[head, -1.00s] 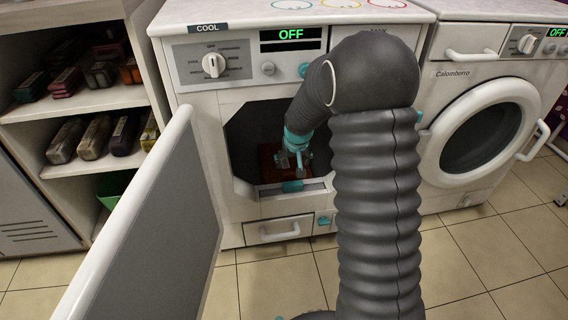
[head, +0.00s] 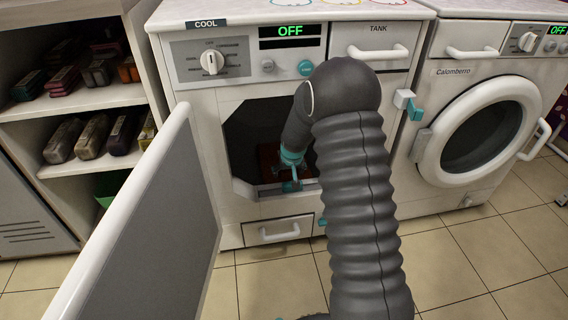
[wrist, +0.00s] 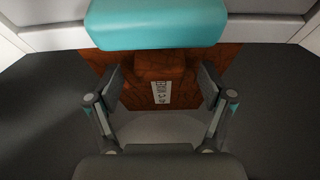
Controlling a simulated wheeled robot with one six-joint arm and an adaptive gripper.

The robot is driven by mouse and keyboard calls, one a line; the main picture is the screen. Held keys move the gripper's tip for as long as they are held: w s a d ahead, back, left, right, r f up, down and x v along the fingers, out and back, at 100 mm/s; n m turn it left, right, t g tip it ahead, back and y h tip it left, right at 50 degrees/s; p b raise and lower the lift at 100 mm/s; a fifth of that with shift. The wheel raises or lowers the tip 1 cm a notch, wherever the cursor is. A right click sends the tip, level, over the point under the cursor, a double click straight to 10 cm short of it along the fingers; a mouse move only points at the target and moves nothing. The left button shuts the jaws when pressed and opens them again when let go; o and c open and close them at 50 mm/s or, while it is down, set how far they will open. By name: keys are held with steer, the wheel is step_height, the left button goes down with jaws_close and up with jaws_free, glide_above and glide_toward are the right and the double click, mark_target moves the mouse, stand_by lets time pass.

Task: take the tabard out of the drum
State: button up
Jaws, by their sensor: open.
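The tabard (head: 267,158) is a reddish-brown folded cloth inside the dark drum (head: 240,128) of the front machine, partly hidden by my arm in the head view. In the wrist view the tabard (wrist: 160,66) has a raised middle part with a white printed label (wrist: 161,92). My gripper (head: 295,178) is at the drum opening. In the wrist view my gripper (wrist: 161,86) is open, one finger on each side of the raised part. I cannot tell whether the fingers touch the cloth.
The machine's door (head: 165,225) stands wide open at the left. A teal block (wrist: 156,24) on the sill is close to my gripper. A second machine with a shut round door (head: 482,135) stands right. Shelves with several dark packs (head: 108,132) are left. The tiled floor in front is clear.

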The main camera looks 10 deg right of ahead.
steer(key=c, duration=1.3)
steer(key=shift+r, duration=0.1)
steer(key=shift+c, duration=0.4)
steer(key=shift+r, duration=0.1)
